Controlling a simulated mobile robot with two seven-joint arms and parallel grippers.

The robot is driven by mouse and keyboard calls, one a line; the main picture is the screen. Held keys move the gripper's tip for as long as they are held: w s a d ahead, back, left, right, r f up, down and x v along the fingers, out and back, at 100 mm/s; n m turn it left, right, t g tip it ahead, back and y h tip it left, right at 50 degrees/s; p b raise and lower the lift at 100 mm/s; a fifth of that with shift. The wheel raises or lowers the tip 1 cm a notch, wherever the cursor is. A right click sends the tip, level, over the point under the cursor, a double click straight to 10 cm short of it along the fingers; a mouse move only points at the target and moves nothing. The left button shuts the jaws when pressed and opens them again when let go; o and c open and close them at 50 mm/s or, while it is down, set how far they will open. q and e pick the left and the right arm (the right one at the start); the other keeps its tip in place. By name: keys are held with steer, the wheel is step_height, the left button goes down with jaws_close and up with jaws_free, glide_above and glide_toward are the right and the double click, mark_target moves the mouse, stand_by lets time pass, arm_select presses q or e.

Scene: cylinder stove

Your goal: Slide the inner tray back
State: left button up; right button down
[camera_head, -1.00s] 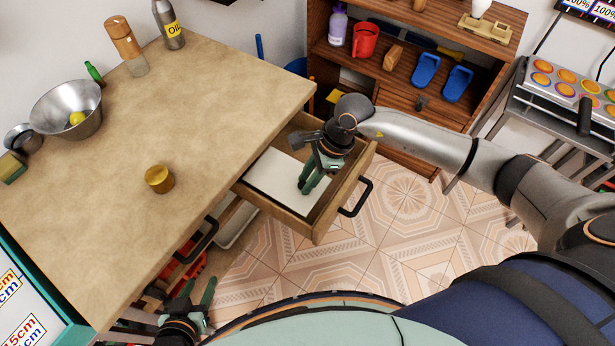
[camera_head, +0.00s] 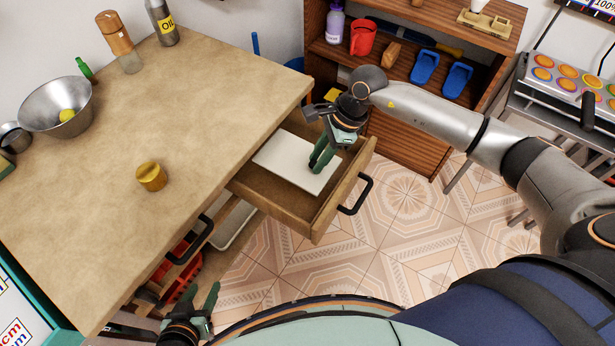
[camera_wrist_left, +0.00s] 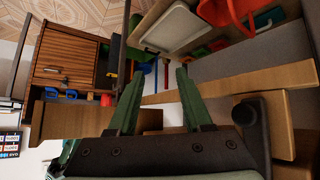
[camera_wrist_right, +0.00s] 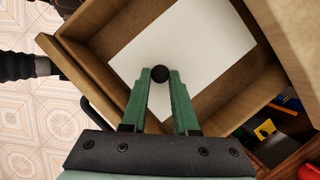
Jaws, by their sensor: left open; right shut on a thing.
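The inner tray is a flat white panel (camera_head: 285,155) inside an open wooden drawer (camera_head: 270,205). It lies toward the drawer's upper side in the head view, with bare drawer floor below it. In the right wrist view the white panel (camera_wrist_right: 195,45) carries a small round black knob (camera_wrist_right: 160,73). My right gripper (camera_head: 318,167) reaches down into the drawer and is shut on the knob, with its green fingertips (camera_wrist_right: 160,82) at either side. My left gripper (camera_head: 208,305) is open and empty, low beside the table; its spread fingers (camera_wrist_left: 160,82) show in the left wrist view.
The drawer's front has a black handle (camera_head: 356,195). A wooden shelf (camera_head: 420,150) stands behind the drawer. Tiled floor (camera_head: 360,260) is open in front.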

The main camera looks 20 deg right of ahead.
steer(key=w+d+b, duration=0.1)
steer(key=w+d, duration=0.1)
steer(key=w+d+b, duration=0.2)
steer(key=d, duration=0.1)
steer(key=shift+w+d+f, duration=0.15)
steer(key=shift+d, duration=0.1)
steer(key=shift+w+d, duration=0.15)
steer(key=shift+d, duration=0.05)
steer(key=shift+d+r, duration=0.1)
steer(key=shift+r, duration=0.1)
steer(key=c, duration=0.7)
jaws_free()
arm_select(q)
steer(key=shift+w+d+f, duration=0.25)
steer(key=shift+w+f, duration=0.05)
steer(key=shift+f, duration=0.25)
steer(key=shift+w+d+f, duration=0.25)
steer(key=shift+f, duration=0.25)
steer(key=shift+r, duration=0.25)
arm_select(e)
steer(key=v, duration=1.2)
steer(key=shift+d+r, duration=0.1)
steer(key=shift+r, duration=0.15)
